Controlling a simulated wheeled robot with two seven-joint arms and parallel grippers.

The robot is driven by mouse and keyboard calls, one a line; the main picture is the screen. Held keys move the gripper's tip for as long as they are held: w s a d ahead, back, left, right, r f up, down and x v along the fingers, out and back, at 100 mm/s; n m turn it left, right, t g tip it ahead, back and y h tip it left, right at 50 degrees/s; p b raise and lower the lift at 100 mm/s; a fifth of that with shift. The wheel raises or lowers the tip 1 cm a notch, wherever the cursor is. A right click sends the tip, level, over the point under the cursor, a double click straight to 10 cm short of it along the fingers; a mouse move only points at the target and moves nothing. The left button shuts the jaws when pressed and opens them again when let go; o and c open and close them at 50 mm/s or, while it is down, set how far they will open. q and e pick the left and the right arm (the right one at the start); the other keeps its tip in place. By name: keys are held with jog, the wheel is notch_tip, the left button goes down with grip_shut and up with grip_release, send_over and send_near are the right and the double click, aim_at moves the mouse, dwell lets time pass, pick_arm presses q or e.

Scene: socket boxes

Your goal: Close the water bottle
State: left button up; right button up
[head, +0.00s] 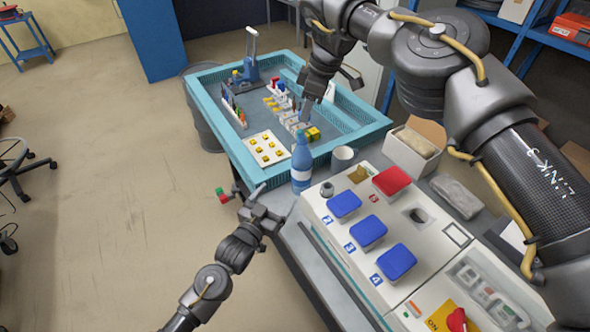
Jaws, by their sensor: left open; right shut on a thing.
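The blue water bottle (301,164) stands upright at the near corner of the turquoise tray, beside the white socket panel. I cannot make out whether a cap is on its top. My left gripper (274,201) is open and empty, left of and below the bottle, apart from it. My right gripper (304,116) points down from above, over the tray and just above the bottle's top in the picture. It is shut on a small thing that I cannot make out.
The turquoise tray (238,158) holds small parts and a yellow-dotted board (266,149). A white cup (342,158) stands right of the bottle. The white panel (330,222) carries blue and red socket lids. An open cardboard box (413,142) lies behind it.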

aim_at(297, 173)
jog(key=shift+w+a+r, duration=0.15)
jog(key=shift+a+r, duration=0.05)
jog(key=shift+r, duration=0.05)
pick_arm(q)
jog(key=shift+s+d+r, duration=0.15)
jog(key=shift+d+r, duration=0.4)
jog(key=shift+d, duration=0.1)
jog(key=x, duration=1.2)
jog(key=shift+d, duration=0.1)
jog(key=c, duration=1.5)
jog(key=shift+o, duration=0.2)
pick_arm(e)
jog(key=shift+f, duration=2.45)
